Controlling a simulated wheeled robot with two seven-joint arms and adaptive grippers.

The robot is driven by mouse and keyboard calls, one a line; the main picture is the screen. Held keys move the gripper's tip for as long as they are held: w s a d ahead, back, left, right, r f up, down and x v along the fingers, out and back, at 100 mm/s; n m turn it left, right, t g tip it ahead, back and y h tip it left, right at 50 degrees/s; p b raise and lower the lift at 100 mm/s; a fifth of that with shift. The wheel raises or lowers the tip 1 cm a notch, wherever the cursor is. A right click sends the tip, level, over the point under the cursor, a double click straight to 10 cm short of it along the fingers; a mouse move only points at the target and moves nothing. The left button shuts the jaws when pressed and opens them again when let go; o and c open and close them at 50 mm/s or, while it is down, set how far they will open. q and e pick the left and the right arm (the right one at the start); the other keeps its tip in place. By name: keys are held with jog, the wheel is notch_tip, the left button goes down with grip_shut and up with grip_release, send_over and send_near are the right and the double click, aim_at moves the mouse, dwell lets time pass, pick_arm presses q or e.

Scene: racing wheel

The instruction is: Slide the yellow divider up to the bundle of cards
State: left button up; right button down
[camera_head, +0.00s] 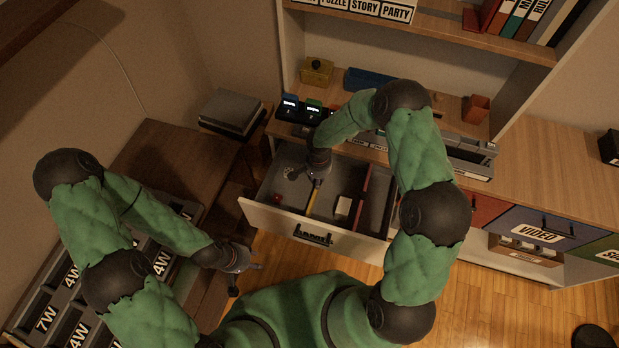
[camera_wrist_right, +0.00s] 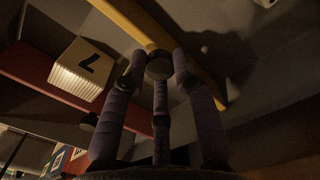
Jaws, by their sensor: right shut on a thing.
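The yellow divider (camera_head: 311,203) stands in the open drawer (camera_head: 270,214). The bundle of cards (camera_head: 343,206) lies to its right, with a gap between them, beside a red divider (camera_head: 362,203). In the right wrist view the yellow divider (camera_wrist_right: 205,85) runs diagonally, with the bundle of cards (camera_wrist_right: 85,70) to its left. My right gripper (camera_head: 316,182) reaches down into the drawer; its fingers (camera_wrist_right: 160,72) are shut on the divider's round knob (camera_wrist_right: 159,66).
A small red object (camera_head: 278,198) lies in the drawer's left compartment. The shelf above holds a yellow box (camera_head: 316,71) and a blue tray (camera_head: 367,80). A rack of labelled slots (camera_head: 75,292) stands at lower left. My right arm hides part of the drawer's right side.

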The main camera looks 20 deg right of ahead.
jog(key=s+d+b, duration=0.2)
jog(key=s+d, duration=0.2)
jog(key=d, duration=0.2)
jog(key=shift+s+d, duration=0.35)
jog(key=c, duration=1)
grip_release()
jog(key=shift+r, duration=0.1)
notch_tip(320, 180, up, 12)
jog(key=shift+f, duration=0.1)
